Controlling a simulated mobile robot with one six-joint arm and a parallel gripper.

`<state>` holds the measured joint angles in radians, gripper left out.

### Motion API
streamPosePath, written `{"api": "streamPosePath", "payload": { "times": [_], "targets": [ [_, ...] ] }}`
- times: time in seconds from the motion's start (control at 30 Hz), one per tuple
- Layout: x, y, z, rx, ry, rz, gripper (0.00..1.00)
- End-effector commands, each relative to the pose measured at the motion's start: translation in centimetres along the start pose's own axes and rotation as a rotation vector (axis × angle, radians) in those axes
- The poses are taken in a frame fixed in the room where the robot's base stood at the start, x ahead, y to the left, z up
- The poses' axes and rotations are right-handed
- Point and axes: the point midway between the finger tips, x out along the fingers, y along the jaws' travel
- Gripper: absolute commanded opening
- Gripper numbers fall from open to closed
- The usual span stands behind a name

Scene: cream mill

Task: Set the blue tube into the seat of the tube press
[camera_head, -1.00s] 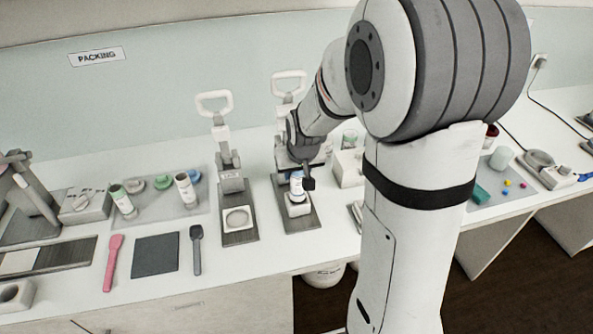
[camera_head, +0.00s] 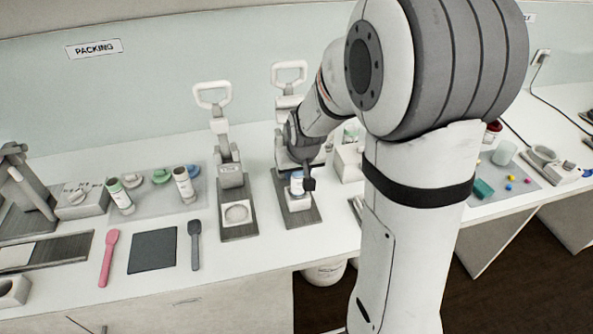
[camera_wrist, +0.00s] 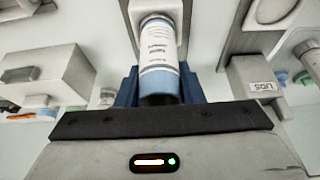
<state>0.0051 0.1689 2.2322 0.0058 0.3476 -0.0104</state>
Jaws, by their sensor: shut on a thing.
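The blue tube (camera_head: 297,182) is a white printed cylinder with a blue band. It stands about upright over the small white seat block (camera_head: 299,207) of the right-hand press (camera_head: 315,213). In the wrist view the tube (camera_wrist: 157,50) sits between the blue fingers, with its far end at the white seat (camera_wrist: 183,28). My gripper (camera_head: 304,181) is shut on the tube, and my gripper also shows in the wrist view (camera_wrist: 160,90). I cannot tell whether the tube's lower end is fully down in the seat.
A second press (camera_head: 237,230) with a round dish stands to the left. Further left are a green-banded tube (camera_head: 120,196), a white tube (camera_head: 185,184), several caps, a dark mat (camera_head: 153,251), a pink spatula (camera_head: 108,258) and a grey spatula (camera_head: 194,246).

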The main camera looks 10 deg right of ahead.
Motion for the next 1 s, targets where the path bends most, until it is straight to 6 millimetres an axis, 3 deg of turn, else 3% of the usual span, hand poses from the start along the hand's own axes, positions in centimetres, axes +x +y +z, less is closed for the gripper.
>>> {"api": "streamPosePath", "payload": {
  "times": [0.4,1.0],
  "targets": [
    [0.1,0.0,0.0,0.001,0.000,0.000,0.00],
    [1.7,0.1,0.7,0.001,0.000,0.000,0.00]
  ]
}}
